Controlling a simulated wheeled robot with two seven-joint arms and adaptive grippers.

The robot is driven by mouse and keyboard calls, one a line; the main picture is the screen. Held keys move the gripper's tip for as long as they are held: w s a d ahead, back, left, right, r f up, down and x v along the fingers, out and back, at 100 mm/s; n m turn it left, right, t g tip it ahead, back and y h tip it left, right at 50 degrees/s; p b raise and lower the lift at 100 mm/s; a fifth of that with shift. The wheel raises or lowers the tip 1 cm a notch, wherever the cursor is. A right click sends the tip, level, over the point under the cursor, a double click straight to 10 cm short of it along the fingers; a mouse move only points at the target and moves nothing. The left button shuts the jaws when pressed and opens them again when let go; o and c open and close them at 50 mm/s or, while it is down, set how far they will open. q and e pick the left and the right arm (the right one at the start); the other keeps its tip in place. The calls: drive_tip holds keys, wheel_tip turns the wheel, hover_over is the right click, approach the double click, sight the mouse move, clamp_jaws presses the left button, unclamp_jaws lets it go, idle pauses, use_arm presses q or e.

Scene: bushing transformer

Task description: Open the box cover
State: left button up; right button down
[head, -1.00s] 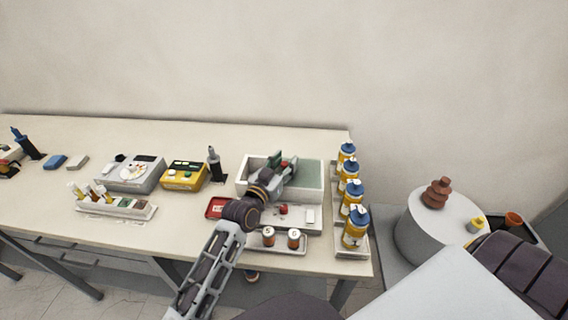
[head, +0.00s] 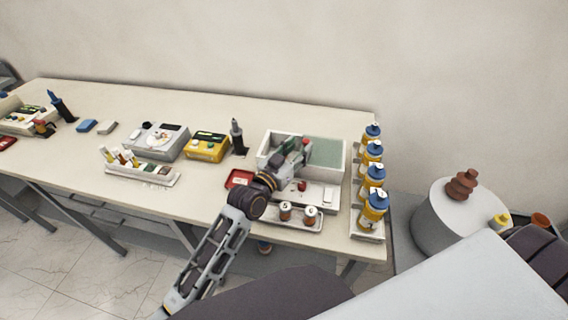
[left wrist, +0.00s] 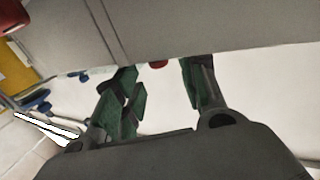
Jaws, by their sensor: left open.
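In the head view a white box (head: 264,158) with a greenish surface inside its right part stands near the right end of the table. A separate cover cannot be clearly told from the box. My left gripper (head: 301,150) is over the box, near its middle, and hides part of its inside. In the left wrist view the left gripper (left wrist: 158,82) has its two green-padded fingers apart, with nothing held between them. A grey panel (left wrist: 200,28) crosses the top of that view beyond the fingertips. Contact cannot be told. My right gripper is not in view.
Several blue-capped yellow bottles (head: 374,205) stand right of the box. Two small jars (head: 310,215) sit on a tray in front. A red tray (head: 239,179), a dark upright tool (head: 237,138) and a yellow device (head: 207,146) are to the left.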

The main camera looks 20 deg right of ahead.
use_arm(q)
drive_tip(key=shift+v, duration=3.5)
drive_tip(key=shift+f, duration=0.15)
